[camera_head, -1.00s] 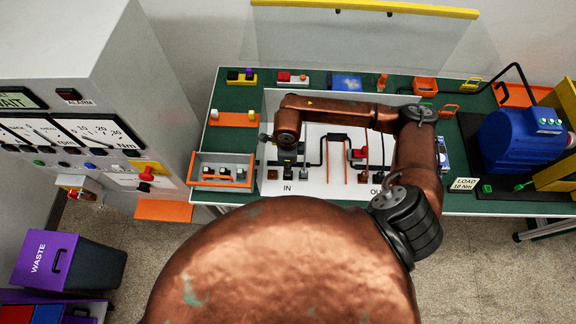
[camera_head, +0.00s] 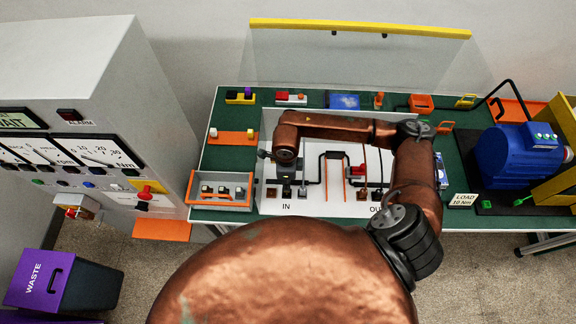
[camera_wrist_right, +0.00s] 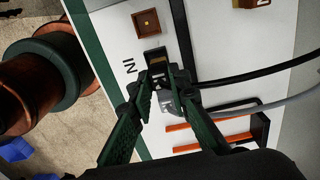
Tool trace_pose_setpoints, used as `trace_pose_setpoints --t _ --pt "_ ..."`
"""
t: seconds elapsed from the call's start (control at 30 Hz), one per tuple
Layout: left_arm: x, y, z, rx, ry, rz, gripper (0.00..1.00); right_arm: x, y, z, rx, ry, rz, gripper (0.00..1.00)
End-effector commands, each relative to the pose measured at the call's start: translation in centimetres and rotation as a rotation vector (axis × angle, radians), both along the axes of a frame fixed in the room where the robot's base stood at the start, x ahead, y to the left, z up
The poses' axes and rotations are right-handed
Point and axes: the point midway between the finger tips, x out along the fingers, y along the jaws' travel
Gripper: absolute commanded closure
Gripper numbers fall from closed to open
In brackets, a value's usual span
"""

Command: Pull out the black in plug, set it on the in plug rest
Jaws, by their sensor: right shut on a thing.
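The black in plug (camera_wrist_right: 158,76) is at the IN position of the white board (camera_wrist_right: 215,45), beside the IN label. My right gripper (camera_wrist_right: 161,82) is shut on it, one green finger on each side. In the head view, the right gripper (camera_head: 287,172) is over the board's left part, just above the IN label, partly hidden by my copper wrist. I cannot tell whether the plug is still seated in its socket. A brown square block with a small bright centre (camera_wrist_right: 147,23) is beside the IN position; I cannot tell if it is the in plug rest. My left gripper is not in view.
Black and grey cables cross the board near the right gripper. An orange-and-grey tray (camera_head: 221,204) with several small parts stands left of the board. A blue motor (camera_head: 522,151) stands right. A clear screen with a yellow top edge (camera_head: 360,28) is behind the table.

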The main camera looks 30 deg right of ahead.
Motion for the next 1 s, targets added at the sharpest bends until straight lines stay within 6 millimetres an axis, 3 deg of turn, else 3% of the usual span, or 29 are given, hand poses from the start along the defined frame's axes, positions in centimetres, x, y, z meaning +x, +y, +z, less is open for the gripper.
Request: trace_pose_setpoints --t 1.0 --pt "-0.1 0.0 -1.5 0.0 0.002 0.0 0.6 2.5 -1.5 0.0 0.0 -0.001 0.0 1.0"
